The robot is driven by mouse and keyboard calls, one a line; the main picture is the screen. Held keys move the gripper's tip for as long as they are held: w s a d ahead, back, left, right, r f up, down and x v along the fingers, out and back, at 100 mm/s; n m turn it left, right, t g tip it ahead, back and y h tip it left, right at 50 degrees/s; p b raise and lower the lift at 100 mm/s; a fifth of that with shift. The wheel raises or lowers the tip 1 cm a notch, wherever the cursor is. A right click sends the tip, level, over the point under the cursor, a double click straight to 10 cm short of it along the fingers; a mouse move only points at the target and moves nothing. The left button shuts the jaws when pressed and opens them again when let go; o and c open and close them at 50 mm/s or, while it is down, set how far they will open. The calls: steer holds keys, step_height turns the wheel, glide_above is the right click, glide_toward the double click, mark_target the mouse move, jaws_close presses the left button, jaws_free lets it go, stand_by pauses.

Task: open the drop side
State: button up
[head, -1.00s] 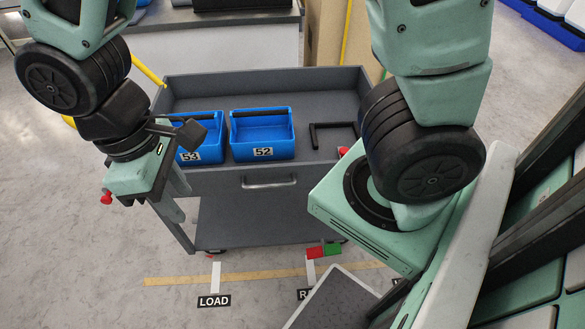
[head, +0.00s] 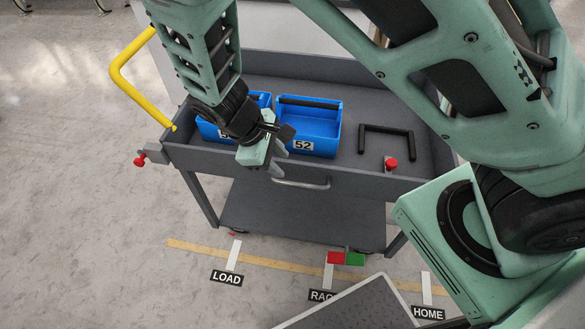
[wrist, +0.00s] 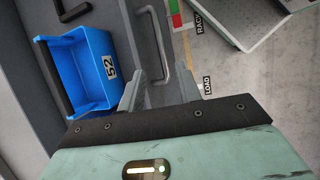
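The grey cart's front drop side (head: 235,170) stands upright, with a metal bar handle (head: 300,184) on its outer face. A red knob (head: 140,160) sits at its left end and another red knob (head: 391,164) near its right end. My gripper (head: 277,171) is just left of the handle in the head view. In the wrist view, my gripper (wrist: 160,78) has its two fingers spread with nothing between the tips, and the handle (wrist: 165,50) lies just beyond them. I cannot tell whether a finger touches the handle.
A blue bin marked 52 (head: 312,125) and another blue bin (head: 208,131), partly hidden by my arm, stand in the cart. A black U-shaped bar (head: 386,129) lies to their right. A yellow push handle (head: 122,70) rises at left. Floor in front has LOAD (head: 227,278) and HOME (head: 428,313) labels.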

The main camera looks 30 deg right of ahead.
mark_target(299, 183)
steer(key=x, duration=0.9)
steer(key=shift+d+f, duration=0.15)
steer(key=shift+f, duration=0.15)
jaws_close()
